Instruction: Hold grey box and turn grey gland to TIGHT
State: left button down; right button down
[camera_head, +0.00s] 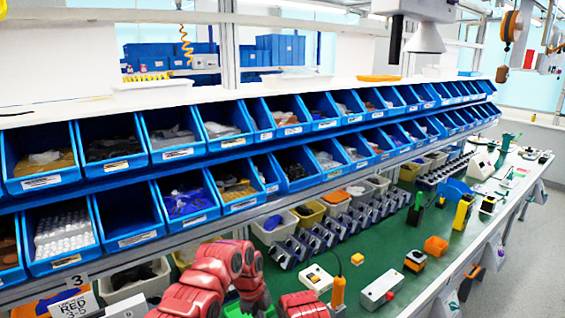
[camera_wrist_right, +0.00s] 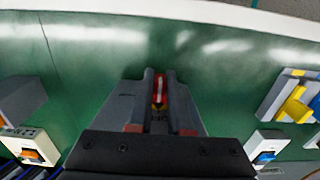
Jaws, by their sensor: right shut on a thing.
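In the right wrist view my right gripper (camera_wrist_right: 160,92) is low in the middle, over the green bench. It is shut on a small piece with a red-and-white strip (camera_wrist_right: 160,88) and a yellowish end, between upright grey parts. I cannot tell from the picture whether this is the grey gland or part of the grey box. A grey block (camera_wrist_right: 22,98) stands apart at the left edge of that view. In the head view red arm links show at the bottom, but neither gripper can be made out there.
Beside my right gripper are a white box with an orange rocker (camera_wrist_right: 30,147), one with a blue rocker (camera_wrist_right: 266,148), and a grey unit with a yellow handle (camera_wrist_right: 295,106). A pale box with a red button (camera_head: 381,291) stands on the bench (camera_head: 330,262). Blue bins (camera_head: 175,150) line the back.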

pick_arm(q)
jog(key=shift+s+d, duration=0.15)
jog(key=shift+d, duration=0.5)
pick_arm(e)
jog(key=shift+a, duration=0.1)
dwell(0.4)
pick_arm(q)
jog(key=shift+w+d, duration=0.35)
jog(key=shift+w, duration=0.2)
pick_arm(e)
jog(key=shift+s+a, duration=0.1)
jog(key=shift+a, duration=0.05)
dwell(0.4)
pick_arm(q)
jog(key=shift+w, duration=0.1)
jog(key=shift+w+a+r, duration=0.1)
jog(key=shift+w+a, duration=0.1)
jog(key=shift+a, duration=0.15)
jog(key=shift+r, duration=0.15)
pick_arm(e)
jog(key=shift+d, duration=0.25)
pick_arm(q)
notch_tip(320, 180, up, 6)
jog(key=shift+s+f, duration=0.15)
jog(key=shift+f, duration=0.05)
pick_arm(e)
jog(key=c, duration=0.8)
grip_release()
